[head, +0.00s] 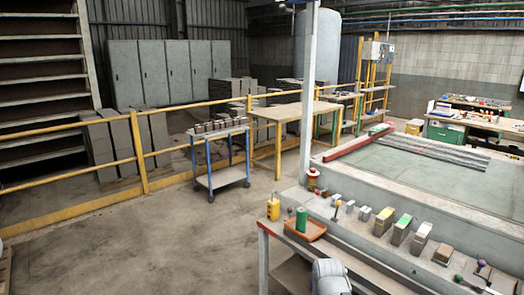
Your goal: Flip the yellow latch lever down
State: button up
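I cannot clearly pick out the yellow latch lever at this size. A small upright lever with a yellowish-orange knob (337,205) stands on the ledge behind the bench, right of a green cylinder (301,219). A yellow block-shaped item (273,209) with a small dark top stands at the bench's left end. I cannot tell whether either is the latch lever. A rounded grey part of my arm shows at the bottom edge, in front of the bench. My gripper's fingers are not visible.
The green cylinder stands at an orange tray (318,229). Several yellow, green and grey blocks (400,230) line the ledge, with dark-knobbed levers (458,279) at far right. A red-and-yellow item (312,179) stands behind. A blue-framed cart (222,178) is left; open floor (130,245) lies before it.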

aim_at(338, 203)
jog(key=u, duration=1.2)
jog(key=i, duration=2.7)
jog(key=z, duration=0.05)
